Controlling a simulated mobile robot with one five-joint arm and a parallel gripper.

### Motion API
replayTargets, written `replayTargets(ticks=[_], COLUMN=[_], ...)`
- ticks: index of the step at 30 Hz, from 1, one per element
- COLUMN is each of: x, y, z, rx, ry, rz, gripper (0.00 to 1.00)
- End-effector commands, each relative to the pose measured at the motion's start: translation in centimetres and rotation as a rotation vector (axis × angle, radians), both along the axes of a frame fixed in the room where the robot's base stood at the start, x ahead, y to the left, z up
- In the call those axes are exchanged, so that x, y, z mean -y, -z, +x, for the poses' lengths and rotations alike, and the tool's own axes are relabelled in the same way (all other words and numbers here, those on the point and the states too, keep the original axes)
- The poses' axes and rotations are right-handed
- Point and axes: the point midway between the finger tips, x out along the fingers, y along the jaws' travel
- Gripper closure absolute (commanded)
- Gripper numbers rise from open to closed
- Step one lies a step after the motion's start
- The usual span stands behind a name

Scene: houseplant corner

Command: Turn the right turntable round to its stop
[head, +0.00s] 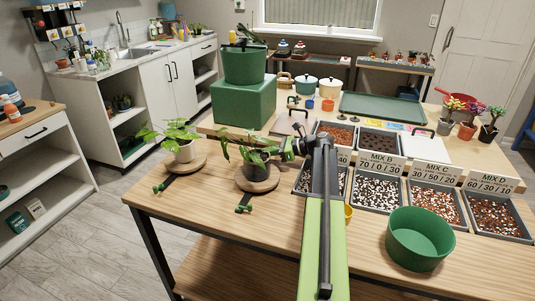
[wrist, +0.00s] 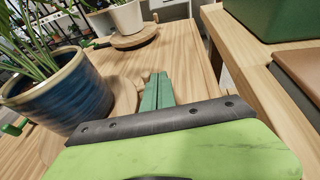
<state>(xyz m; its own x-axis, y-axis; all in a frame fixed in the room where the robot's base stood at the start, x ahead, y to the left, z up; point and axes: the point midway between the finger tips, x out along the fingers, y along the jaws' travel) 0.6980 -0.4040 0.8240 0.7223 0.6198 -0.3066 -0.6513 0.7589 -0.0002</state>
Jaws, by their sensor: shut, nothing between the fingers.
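The right turntable (head: 258,186) is a round wooden disc carrying a dark blue pot (head: 256,164) with a leafy plant. A dark handle with a green end (head: 243,209) points from it toward the front of the table. In the wrist view the blue pot (wrist: 62,90) fills the left, with part of the disc (wrist: 124,96) beside it and a green handle end (wrist: 14,128) at the left edge. My gripper (wrist: 157,80) is shut and empty, to the right of the pot. In the head view leaves and my arm partly hide my gripper (head: 287,150); contact is unclear.
The left turntable (head: 188,167) bears a white pot (head: 184,151) and has its own green-ended handle (head: 160,187). A green block (head: 244,103) stands behind. Soil trays (head: 377,208) and a green bowl (head: 420,240) lie right. The table's front left is clear.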

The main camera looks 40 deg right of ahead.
Motion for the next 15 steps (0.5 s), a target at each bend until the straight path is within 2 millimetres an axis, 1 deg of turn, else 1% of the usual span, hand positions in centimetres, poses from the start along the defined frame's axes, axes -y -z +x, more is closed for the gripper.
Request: replayTargets(ticks=[6, 15], x=[-0.9, -1.9], y=[0.0, 0.0], z=[0.9, 1.6], rx=[0.0, 0.0], ry=[-0.001, -0.001], rz=[0.0, 0.0], gripper=[1.0, 1.0])
